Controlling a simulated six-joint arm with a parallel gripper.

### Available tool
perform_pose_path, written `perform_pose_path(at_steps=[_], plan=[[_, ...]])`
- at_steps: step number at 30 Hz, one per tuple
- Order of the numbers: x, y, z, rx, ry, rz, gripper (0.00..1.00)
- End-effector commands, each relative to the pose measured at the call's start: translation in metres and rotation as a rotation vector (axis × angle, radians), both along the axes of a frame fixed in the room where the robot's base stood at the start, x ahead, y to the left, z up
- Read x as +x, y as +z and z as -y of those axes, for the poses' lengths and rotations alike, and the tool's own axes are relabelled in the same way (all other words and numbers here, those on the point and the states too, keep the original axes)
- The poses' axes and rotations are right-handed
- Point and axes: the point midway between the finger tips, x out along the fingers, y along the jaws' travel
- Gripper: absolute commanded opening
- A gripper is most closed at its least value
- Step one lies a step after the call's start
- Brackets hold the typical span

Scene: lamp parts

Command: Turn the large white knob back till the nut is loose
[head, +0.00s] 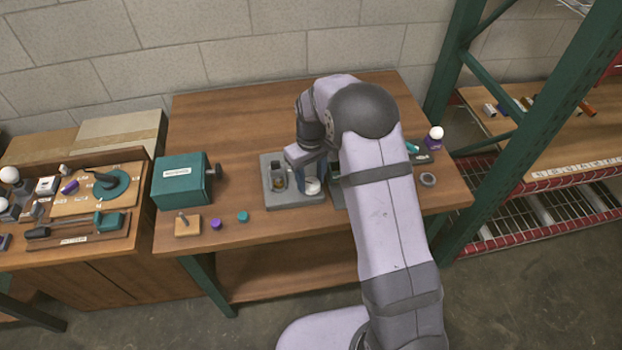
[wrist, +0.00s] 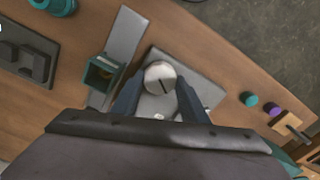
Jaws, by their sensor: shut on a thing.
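The large white knob (wrist: 160,78) shows in the wrist view as a round white top with a dark slot line across it. It sits over a grey fixture plate (wrist: 203,90) on the wooden bench. My gripper (wrist: 160,92) is shut on the knob, with one dark finger on each side of it. In the head view the white knob (head: 312,186) shows just below my gripper (head: 308,172), on the right part of the grey fixture (head: 290,200). The nut cannot be made out; the knob and fingers cover that spot.
A teal box (head: 182,181) with a side crank stands left on the bench. In front of it are a small wooden block with a peg (head: 187,225), a purple piece (head: 216,224) and a teal piece (head: 243,216). A grey ring (head: 428,179) lies at the right.

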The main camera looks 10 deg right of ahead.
Motion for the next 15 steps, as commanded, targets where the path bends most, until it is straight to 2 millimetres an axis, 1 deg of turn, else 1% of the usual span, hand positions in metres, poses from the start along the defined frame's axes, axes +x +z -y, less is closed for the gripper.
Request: perform_pose_path(at_steps=[6, 15], plan=[[0.001, 0.0011, -0.0007, 0.001, 0.166, 0.004, 0.17], [0.001, 0.0013, -0.001, 0.001, 0.303, 0.004, 0.17]])
